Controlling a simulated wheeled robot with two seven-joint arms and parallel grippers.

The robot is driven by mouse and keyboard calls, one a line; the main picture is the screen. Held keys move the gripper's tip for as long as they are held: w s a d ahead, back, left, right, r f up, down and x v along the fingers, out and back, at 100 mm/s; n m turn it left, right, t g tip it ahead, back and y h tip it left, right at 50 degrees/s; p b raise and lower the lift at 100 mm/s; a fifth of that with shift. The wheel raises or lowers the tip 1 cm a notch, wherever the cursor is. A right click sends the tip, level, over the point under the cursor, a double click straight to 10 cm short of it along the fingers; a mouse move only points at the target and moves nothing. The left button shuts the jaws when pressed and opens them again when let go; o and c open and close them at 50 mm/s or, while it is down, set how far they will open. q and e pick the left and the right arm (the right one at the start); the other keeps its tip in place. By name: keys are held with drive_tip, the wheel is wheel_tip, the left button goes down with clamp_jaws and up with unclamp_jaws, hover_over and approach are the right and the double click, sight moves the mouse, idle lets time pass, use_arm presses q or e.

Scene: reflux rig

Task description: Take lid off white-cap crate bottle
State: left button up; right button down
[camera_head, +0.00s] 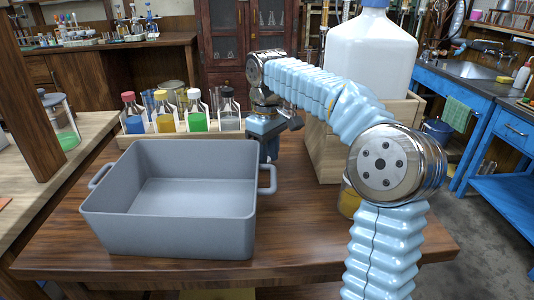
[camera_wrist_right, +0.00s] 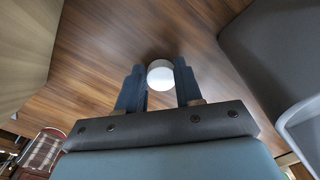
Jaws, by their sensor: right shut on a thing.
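A wooden crate (camera_head: 170,139) behind the grey tub holds a row of bottles. The bottle with green liquid (camera_head: 197,122) stands upright there, its top white; I cannot tell whether that is a cap or a bare neck. My right gripper (camera_head: 268,152) points down to the right of this crate, behind the tub's handle, its fingertips partly hidden. In the right wrist view my right gripper (camera_wrist_right: 160,85) is shut on a small round white lid (camera_wrist_right: 160,73), with bare tabletop beyond it. My left gripper is not in view.
The grey tub (camera_head: 170,227) fills the front of the table (camera_head: 300,230). A larger wooden box (camera_head: 325,155) with a big white jug (camera_head: 370,58) stands right of my gripper. An amber jar (camera_head: 348,200) is partly behind my arm. Bare tabletop lies between tub and box.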

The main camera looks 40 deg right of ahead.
drive_tip(key=c, duration=0.7)
unclamp_jaws()
drive_tip(key=shift+f, duration=0.15)
drive_tip(key=shift+c, duration=0.2)
wheel_tip(320, 180, up, 8)
drive_tip(key=shift+f, duration=0.1)
